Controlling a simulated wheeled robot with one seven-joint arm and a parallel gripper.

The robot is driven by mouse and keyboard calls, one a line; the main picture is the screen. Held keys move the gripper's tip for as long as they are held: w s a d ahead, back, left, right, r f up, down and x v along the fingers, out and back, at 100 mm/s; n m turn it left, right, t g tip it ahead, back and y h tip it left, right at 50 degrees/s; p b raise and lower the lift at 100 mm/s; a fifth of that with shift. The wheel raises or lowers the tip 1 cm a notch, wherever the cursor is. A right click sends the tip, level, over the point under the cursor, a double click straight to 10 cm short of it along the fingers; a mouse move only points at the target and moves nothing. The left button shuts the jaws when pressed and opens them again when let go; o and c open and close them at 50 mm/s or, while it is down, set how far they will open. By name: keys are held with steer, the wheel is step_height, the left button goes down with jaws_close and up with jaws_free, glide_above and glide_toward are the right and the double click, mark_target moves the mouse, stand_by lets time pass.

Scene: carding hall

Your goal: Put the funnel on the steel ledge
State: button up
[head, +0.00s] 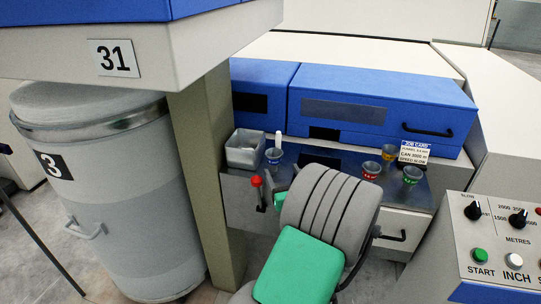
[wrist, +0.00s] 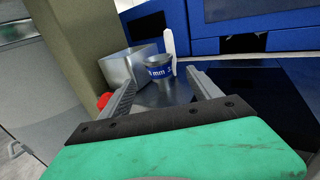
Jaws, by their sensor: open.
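Small funnel-like cups with coloured bands stand on the steel ledge (head: 297,153) below the blue covers. The blue-banded funnel (head: 273,156) is at the left, beside an upright white stick. A red-banded one (head: 371,171), a yellow-banded one (head: 389,153) and a green-banded one (head: 411,175) stand at the right. In the wrist view, the blue-banded funnel (wrist: 158,67), marked "mm", is upright beyond and between my fingertips. My gripper (wrist: 163,80) is open and empty. In the head view my arm mostly hides it.
A grey open bin (head: 244,149) stands left of the blue-banded funnel. A red-knobbed lever (head: 256,182) sticks out at the ledge's front. A post (head: 209,175) rises at the left. A job card (head: 414,152) stands at the right. The middle of the ledge is partly hidden.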

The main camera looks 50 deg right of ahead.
mark_target(277, 162)
steer(key=x, duration=0.7)
steer(key=shift+w+d+f+p, duration=0.1)
steer(key=shift+w+d+p, duration=0.1)
steer(key=shift+p, duration=0.1)
steer(key=c, duration=1.5)
jaws_close()
